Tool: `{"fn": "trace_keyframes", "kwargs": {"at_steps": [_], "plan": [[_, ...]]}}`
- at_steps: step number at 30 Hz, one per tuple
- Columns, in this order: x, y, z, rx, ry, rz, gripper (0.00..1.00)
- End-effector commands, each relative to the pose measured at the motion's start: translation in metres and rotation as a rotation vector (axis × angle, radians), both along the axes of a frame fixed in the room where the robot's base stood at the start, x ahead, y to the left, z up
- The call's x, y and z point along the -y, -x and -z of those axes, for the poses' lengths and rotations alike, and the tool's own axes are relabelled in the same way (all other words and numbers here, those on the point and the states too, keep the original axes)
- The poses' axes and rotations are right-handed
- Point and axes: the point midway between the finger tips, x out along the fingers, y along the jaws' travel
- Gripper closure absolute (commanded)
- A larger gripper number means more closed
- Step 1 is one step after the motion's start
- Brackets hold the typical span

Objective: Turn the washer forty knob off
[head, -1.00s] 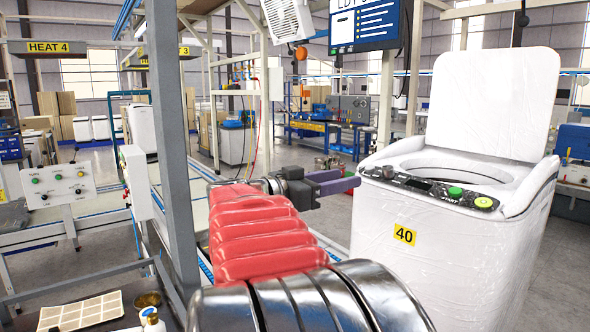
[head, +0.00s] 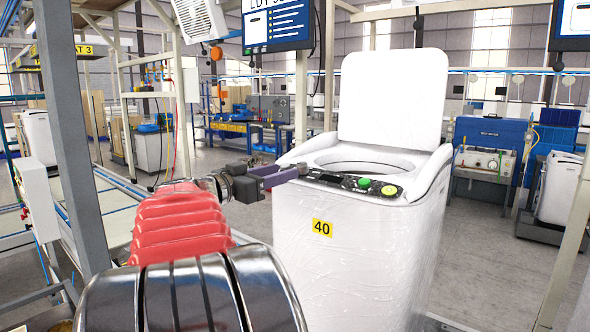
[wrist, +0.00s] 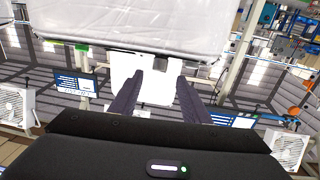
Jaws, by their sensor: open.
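The white washer (head: 345,240) with the yellow 40 label (head: 322,228) stands right of my arm in the head view, its lid (head: 393,95) up. Its dark front panel (head: 335,180) carries a green button (head: 364,183), a yellow one (head: 389,190) and what looks like a small grey knob (head: 303,169) at the left end. My gripper (head: 284,173) is open and empty, its fingertips close to that end; contact cannot be told.
A grey post (head: 70,140) stands left of my arm. Behind are a hanging screen (head: 278,25) and a blue workbench (head: 235,128). A blue test unit (head: 490,150) stands right of the washer, with clear floor (head: 475,260) in front of it.

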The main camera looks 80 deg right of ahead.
Motion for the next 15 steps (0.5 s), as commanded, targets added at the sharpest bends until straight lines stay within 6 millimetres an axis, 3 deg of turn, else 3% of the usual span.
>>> {"fn": "trace_keyframes", "kwargs": {"at_steps": [9, 15], "plan": [[0.042, 0.023, 0.0, -0.001, 0.0, 0.002, 0.57], [0.054, 0.029, 0.0, 0.0, 0.0, 0.001, 0.57]]}}
